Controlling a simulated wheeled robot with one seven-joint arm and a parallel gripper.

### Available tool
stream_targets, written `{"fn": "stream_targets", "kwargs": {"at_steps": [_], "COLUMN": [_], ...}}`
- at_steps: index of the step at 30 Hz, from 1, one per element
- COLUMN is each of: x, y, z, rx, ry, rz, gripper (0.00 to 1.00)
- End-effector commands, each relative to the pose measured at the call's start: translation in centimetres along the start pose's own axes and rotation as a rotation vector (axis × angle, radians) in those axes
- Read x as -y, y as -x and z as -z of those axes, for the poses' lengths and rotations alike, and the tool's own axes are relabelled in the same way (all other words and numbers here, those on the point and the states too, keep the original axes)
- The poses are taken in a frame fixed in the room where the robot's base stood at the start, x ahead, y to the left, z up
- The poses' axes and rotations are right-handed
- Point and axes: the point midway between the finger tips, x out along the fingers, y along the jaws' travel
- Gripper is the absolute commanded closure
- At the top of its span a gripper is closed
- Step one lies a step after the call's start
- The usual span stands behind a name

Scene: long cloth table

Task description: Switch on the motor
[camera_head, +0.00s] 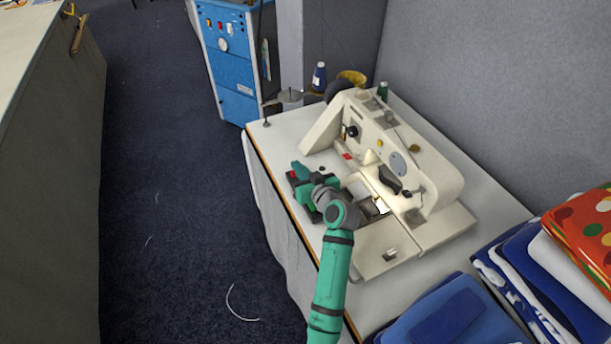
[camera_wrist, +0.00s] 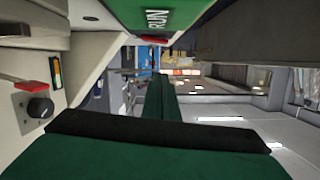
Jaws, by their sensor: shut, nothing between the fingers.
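The white sewing machine (camera_head: 400,150) stands on the long table. It has a black knob (camera_head: 352,131) on its end and a small red part (camera_head: 346,156) below. My gripper (camera_head: 301,168) is shut and empty beside the machine's left side, over the table's left edge. In the wrist view, my gripper (camera_wrist: 160,80) points away, its dark green fingers together. A red lever-like part (camera_wrist: 35,87) and a black knob (camera_wrist: 40,108) are on a pale panel at left, apart from the fingers. A green surface lettered RUN (camera_wrist: 152,16) fills the top. I cannot tell which part is the motor switch.
Folded cloths (camera_head: 450,315) are stacked on the table's near right. Thread spools (camera_head: 319,76) stand behind the machine. A blue cabinet (camera_head: 232,60) stands beyond the table. A grey partition (camera_head: 490,90) borders the right. The dark floor aisle at left is open.

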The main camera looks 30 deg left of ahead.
Motion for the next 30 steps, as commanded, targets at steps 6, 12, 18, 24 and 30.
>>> {"fn": "stream_targets", "kwargs": {"at_steps": [6,12,18,24,30], "x": [0.0,0.0,0.1,-0.1,-0.9], "y": [-1.5,-1.8,-1.9,-1.8,-1.4], "z": [-2.5,-3.7,-3.9,-3.9,-4.2], "rx": [0.003,0.001,0.001,0.001,-0.001], "ry": [-0.001,0.001,0.001,0.001,0.021], "rz": [0.0,0.0,0.001,-0.001,-0.02], "gripper": [1.0,1.0,1.0,1.0,1.0]}}
